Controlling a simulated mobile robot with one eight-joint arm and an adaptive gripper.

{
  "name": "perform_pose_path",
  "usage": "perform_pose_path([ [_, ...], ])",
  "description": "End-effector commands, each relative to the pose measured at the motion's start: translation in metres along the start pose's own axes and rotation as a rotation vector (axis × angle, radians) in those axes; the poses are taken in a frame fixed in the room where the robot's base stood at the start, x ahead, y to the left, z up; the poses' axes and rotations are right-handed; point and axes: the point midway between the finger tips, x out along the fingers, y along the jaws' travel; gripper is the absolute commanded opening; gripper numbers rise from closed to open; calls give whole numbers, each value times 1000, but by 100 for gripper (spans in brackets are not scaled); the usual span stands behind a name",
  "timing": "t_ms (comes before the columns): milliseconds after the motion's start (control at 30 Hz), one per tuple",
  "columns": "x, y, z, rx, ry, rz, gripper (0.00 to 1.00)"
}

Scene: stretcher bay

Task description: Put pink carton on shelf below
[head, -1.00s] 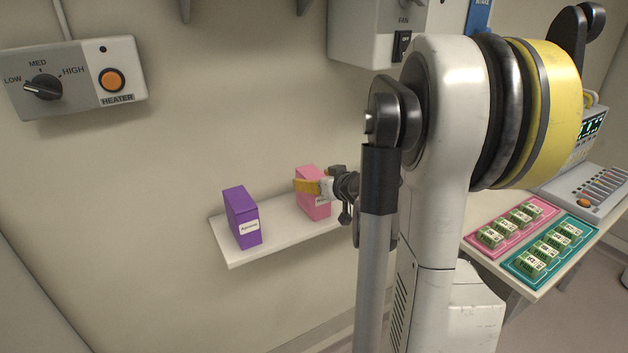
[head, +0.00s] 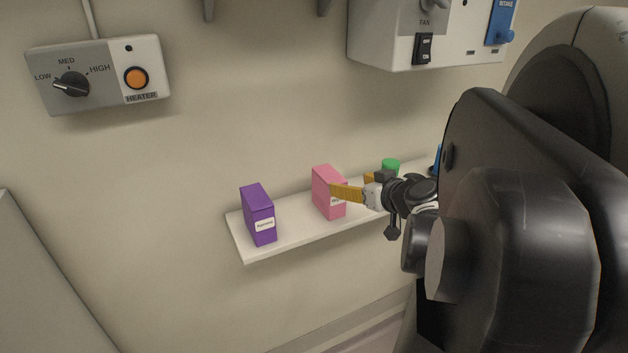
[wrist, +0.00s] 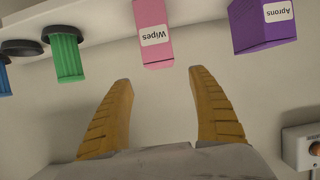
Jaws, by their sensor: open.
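The pink carton (head: 325,187) stands upright on a white wall shelf (head: 290,236), to the right of a purple carton. In the wrist view the pink carton (wrist: 153,30), labelled "Wipes", appears upside down just beyond the fingertips, between their lines. My gripper (head: 352,188) has orange fingers and is in front of the pink carton in the head view. In the wrist view my gripper (wrist: 158,78) is open, with nothing between the fingers. No lower shelf shows in these views.
A purple carton (head: 258,214), labelled "Aprons" in the wrist view, stands at the shelf's left end. A green container (head: 391,166) stands right of the pink carton. A heater control box (head: 97,75) and a fan box (head: 425,35) hang above. My arm covers the right side.

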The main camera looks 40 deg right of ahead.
Motion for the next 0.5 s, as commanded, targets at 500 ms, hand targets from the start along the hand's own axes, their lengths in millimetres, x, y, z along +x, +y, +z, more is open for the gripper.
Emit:
perform_pose_path([
  [500, -30, -194, 33, -26, -311, -222, 69],
])
